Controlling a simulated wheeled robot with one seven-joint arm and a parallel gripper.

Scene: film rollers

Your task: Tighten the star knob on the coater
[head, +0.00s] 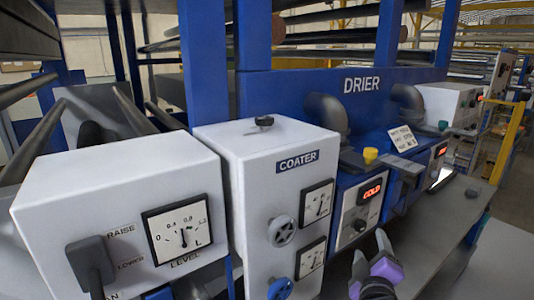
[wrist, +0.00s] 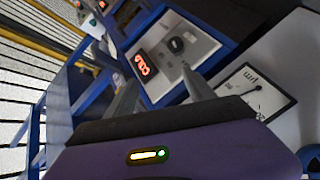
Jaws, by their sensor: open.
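The coater (head: 232,190) is a white box with a blue "COATER" label in the head view. A small dark knob (head: 264,121) sits on its top. A grey spoked knob (head: 282,231) and a blue knob (head: 280,289) are on its front, beside two dial gauges. I cannot tell for certain which is the star knob. My gripper (head: 369,246) is open and empty, right of the coater's front, apart from all three knobs. In the wrist view its fingers (wrist: 160,79) point toward the drier panel. The blue knob (wrist: 311,158) shows partly at the right edge there.
The blue drier (head: 330,92) stands behind and right, with a red-lit display (head: 372,191) and a yellow button (head: 370,155). A white level box (head: 120,200) with a black switch stands left of the coater. A grey bench (head: 450,230) lies right.

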